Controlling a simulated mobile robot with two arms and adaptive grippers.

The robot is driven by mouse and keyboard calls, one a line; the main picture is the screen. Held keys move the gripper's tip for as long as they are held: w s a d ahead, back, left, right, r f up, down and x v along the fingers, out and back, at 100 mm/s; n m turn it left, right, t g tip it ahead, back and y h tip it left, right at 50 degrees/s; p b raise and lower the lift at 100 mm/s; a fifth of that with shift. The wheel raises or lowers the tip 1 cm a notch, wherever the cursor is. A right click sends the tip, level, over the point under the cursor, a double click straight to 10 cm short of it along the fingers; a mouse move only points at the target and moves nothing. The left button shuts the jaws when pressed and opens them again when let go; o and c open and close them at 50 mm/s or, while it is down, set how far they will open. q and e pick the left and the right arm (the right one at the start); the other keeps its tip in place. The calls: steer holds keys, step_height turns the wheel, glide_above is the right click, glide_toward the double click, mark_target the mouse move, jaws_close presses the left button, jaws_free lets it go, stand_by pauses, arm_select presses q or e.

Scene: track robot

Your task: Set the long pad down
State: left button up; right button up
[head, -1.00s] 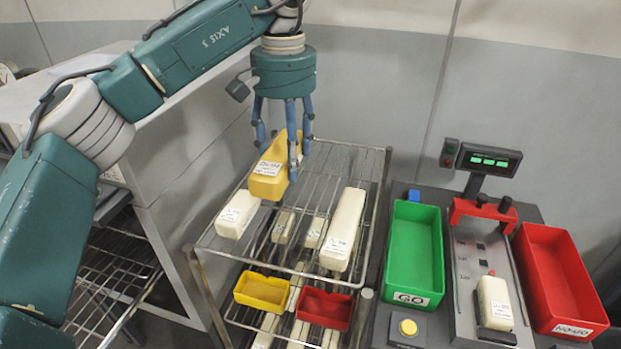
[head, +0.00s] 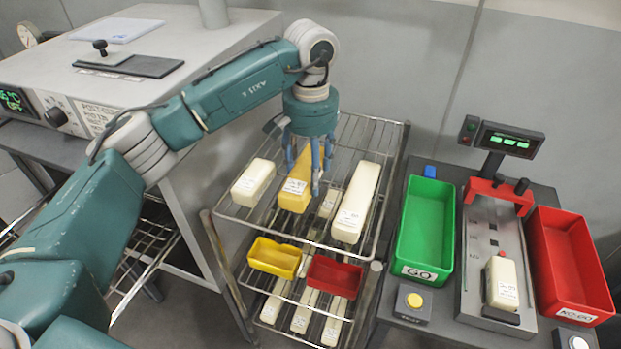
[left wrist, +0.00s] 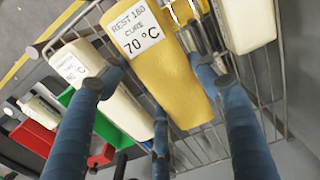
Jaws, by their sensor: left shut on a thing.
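The long yellow pad (head: 294,197) has a white label on its front end. It is at the upper wire shelf (head: 377,128), between a white pad on its left and a long white pad on its right. My left gripper (head: 306,180) is over it with fingers down around it, shut on it. In the left wrist view the yellow pad (left wrist: 172,72) lies between my blue fingers (left wrist: 165,88), its label reading "REST 160 CURE 70 °C". I cannot tell whether its underside touches the wires. My right gripper is not in view.
White pads (head: 254,183) (head: 356,203) flank it closely; a small one (head: 328,204) lies near. Yellow (head: 274,258) and red (head: 334,277) bins sit below the shelf front. At right are a green GO tray (head: 426,226), a gauge with a pad (head: 503,283), and a red tray (head: 569,260).

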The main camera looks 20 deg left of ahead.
arm_select(q)
steer(key=shift+f, duration=0.35)
step_height(320, 180, down, 3)
steer(key=shift+f+p, duration=0.1)
steer(key=shift+p, duration=0.5)
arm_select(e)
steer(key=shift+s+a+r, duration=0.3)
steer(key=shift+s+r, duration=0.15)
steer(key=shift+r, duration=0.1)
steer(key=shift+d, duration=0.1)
arm_select(q)
steer(key=shift+f+b, duration=0.2)
steer(key=shift+b, duration=0.1)
steer(key=o, duration=1.2)
steer(key=shift+c, duration=0.2)
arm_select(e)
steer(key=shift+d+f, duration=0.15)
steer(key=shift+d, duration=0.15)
